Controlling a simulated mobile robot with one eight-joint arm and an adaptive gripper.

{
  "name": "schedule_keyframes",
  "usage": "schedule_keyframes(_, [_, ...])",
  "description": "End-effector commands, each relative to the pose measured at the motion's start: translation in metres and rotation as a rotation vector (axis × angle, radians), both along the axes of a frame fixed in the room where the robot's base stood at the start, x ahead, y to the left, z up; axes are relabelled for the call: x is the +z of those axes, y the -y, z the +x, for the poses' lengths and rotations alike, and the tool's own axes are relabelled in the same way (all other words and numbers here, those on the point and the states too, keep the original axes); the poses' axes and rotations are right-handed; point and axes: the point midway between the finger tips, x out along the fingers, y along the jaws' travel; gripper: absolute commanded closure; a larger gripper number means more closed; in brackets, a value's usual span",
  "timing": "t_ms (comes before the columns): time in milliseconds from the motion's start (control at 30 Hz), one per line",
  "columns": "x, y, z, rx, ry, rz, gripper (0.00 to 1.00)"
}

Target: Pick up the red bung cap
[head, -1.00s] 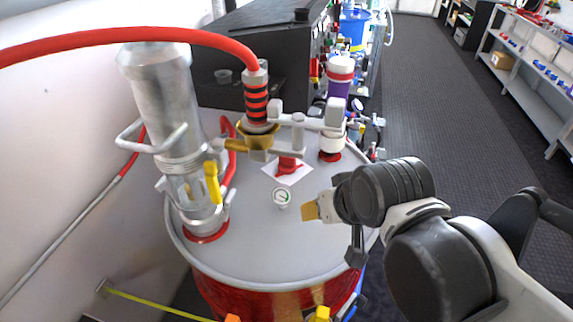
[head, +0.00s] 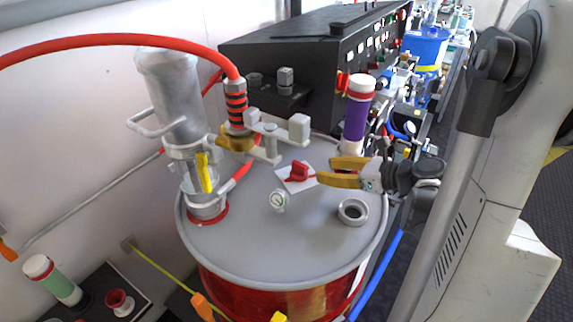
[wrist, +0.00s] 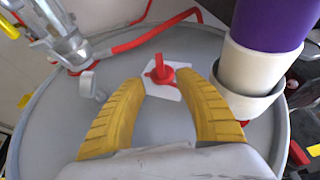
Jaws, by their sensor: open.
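The red bung cap (head: 299,171) sits on a small white square (head: 287,187) on the drum's grey lid, with its handle standing up. It also shows in the wrist view (wrist: 160,72), ahead of and between my fingertips. My gripper (head: 332,171) is open, its yellow fingers pointing left at the cap in the head view. In the wrist view the fingers (wrist: 176,88) are spread either side of the cap's near side, and nothing is between them. I cannot tell whether a fingertip touches the cap or the white square.
A black control box (head: 290,60) stands behind.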

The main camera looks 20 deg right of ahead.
Motion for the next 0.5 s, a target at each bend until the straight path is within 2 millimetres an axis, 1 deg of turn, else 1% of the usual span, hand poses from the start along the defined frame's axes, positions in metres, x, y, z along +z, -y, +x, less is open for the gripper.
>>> schedule_keyframes(200, [-0.016,-0.017,0.029,0.004,-0.001,0.004,0.6])
schedule_keyframes(300, [-0.02,-0.022,0.039,0.002,0.0,0.002,0.6])
schedule_keyframes(433, [-0.023,-0.027,0.046,0.002,0.0,0.002,0.6])
schedule_keyframes(500, [-0.026,-0.032,0.054,0.004,0.0,0.002,0.6])
